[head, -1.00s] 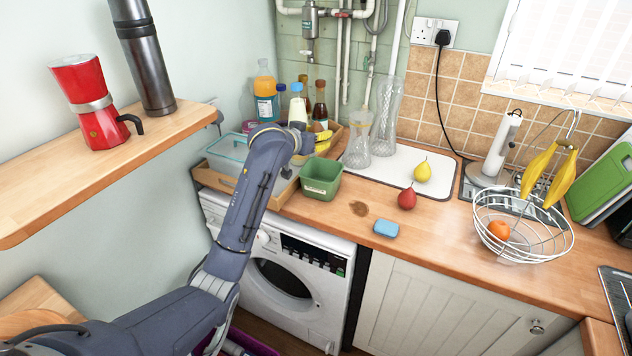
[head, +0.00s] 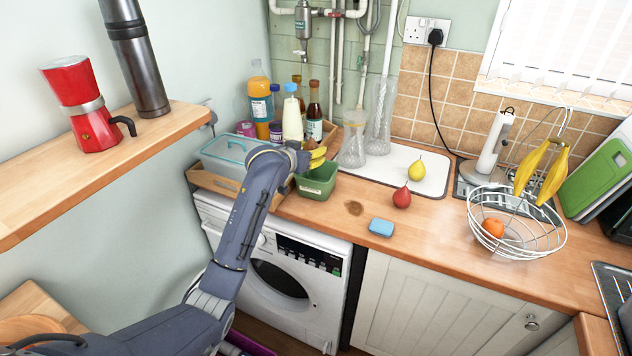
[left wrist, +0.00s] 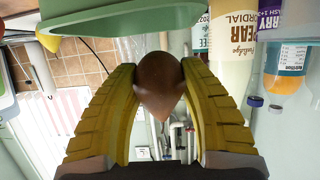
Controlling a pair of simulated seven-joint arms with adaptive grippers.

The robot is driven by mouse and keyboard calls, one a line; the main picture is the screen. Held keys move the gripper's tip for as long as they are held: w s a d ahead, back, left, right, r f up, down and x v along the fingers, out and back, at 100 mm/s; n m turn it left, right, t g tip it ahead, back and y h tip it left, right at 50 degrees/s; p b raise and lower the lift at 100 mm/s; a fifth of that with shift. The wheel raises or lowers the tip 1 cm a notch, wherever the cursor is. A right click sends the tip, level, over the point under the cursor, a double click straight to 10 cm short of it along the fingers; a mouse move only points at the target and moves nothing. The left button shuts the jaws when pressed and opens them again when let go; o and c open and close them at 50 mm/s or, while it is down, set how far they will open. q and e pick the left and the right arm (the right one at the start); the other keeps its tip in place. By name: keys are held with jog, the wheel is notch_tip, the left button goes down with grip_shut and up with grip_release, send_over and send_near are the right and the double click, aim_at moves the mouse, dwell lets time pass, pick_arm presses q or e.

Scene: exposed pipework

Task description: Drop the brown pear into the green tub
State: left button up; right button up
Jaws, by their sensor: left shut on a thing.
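The green tub (head: 319,189) stands on the worktop, at the right end of the wooden tray. It also shows at the top of the left wrist view (left wrist: 125,20). My left gripper (head: 317,158) has yellow fingers and is at the tub's rear side, by its rim in the picture. In the left wrist view the fingers are shut on the brown pear (left wrist: 159,84), one on each side, with its tip between them. In the head view the pear is mostly hidden by the fingers. My right gripper is in neither view.
Bottles (head: 293,118) stand behind the tub, and a lidded box (head: 226,153) is to its left. A red pear (head: 402,198), yellow pear (head: 416,168), blue sponge (head: 381,228) and wire basket (head: 518,240) are to the right. The worktop's front is mostly clear.

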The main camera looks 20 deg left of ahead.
pick_arm(q)
jog(key=o, duration=1.4)
jog(key=shift+c, duration=0.2)
jog(key=shift+s, duration=0.1)
jog(key=v, duration=0.7)
jog(key=shift+s+r, duration=0.1)
jog(key=shift+s, duration=0.05)
